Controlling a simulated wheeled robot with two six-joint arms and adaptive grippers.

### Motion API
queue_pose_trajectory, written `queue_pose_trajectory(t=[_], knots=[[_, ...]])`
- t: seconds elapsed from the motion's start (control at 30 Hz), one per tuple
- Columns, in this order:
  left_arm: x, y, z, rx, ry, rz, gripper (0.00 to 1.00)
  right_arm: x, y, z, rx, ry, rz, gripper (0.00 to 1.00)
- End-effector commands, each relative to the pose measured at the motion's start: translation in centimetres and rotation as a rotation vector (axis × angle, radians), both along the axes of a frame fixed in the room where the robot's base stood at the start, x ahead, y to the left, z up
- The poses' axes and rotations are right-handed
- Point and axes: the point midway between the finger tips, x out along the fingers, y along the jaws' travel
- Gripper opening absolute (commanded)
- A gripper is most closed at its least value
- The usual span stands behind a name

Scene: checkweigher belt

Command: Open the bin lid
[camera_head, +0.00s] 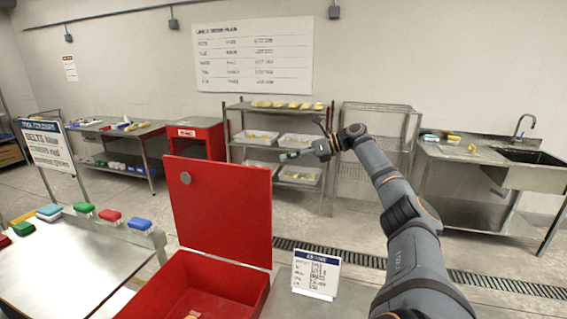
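The red bin (256,293) stands at the bottom centre, cut off by the lower edge. Its red lid (222,212) stands upright at the back of the bin, with a round grey disc near its upper left. The bin's mouth is uncovered, and a small yellowish item (193,316) shows inside at the bottom edge. My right gripper (304,140) is up and to the right of the lid, apart from it. Its fingers look spread and hold nothing that I can see. My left gripper is not in view.
A small white sign (316,274) stands right of the bin. Behind are a wire rack (235,125), a red cabinet (198,140) and a sink counter (480,152). Floor between is clear.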

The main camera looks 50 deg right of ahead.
Motion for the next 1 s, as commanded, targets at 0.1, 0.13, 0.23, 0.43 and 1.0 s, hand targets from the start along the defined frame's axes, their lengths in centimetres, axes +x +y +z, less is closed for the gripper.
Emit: queue_pose_trajectory(t=[0.1, 0.13, 0.23, 0.43, 1.0], knots=[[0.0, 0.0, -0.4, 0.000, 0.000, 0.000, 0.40, -0.8, -0.5, 0.2, 0.000, 0.000, -0.001, 0.22], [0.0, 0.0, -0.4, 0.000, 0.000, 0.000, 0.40, -0.9, -0.6, 0.2, 0.000, 0.000, -0.001, 0.22], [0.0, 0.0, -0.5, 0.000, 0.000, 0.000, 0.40, -1.3, -0.8, 0.4, 0.000, 0.000, 0.000, 0.22], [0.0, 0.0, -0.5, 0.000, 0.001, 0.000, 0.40, -1.4, -0.9, 0.5, 0.000, 0.001, 0.001, 0.22], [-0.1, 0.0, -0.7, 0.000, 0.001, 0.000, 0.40, -1.3, -0.8, 0.5, 0.000, 0.000, 0.001, 0.22]])
